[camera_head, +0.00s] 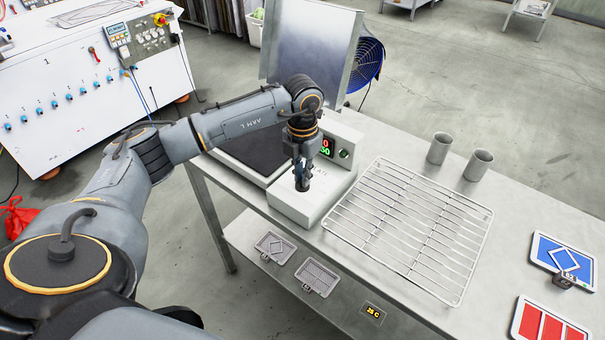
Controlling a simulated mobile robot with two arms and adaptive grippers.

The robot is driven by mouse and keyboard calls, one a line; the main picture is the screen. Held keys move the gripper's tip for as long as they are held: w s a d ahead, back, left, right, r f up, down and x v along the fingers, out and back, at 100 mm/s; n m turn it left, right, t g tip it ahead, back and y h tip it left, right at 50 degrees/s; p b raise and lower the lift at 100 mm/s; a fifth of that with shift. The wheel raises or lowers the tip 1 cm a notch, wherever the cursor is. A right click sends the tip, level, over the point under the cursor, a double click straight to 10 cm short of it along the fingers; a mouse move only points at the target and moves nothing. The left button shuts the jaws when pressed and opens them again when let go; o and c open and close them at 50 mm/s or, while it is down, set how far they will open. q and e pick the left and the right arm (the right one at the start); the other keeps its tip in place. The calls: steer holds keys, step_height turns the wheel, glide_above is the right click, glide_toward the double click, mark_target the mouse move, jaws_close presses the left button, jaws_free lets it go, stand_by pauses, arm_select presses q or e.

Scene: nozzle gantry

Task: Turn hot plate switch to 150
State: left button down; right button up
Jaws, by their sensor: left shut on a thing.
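The hot plate (303,207) is a pale box with a dark top plate (248,148) and a raised metal lid (312,45); it stands at the table's left end. Its small display (326,147) shows red and green digits, partly hidden by my left wrist; the green ones seem to end in 50. A green round button (344,154) is beside it. My left gripper (302,184) points down onto the front part of the hot plate, shut on what looks like its switch. The switch itself is hidden by the fingers. My right gripper is out of view.
A wire rack (410,225) lies right of the hot plate. Two metal cups (439,147) (479,164), a blue tray (562,262) and a red tray (548,322) are farther right. Grey moulds (316,277) sit on the lower shelf. A blue fan (368,64) stands behind.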

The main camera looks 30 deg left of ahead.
arm_select(q)
steer(key=c, duration=1.4)
jaws_free()
step_height(320, 180, up, 12)
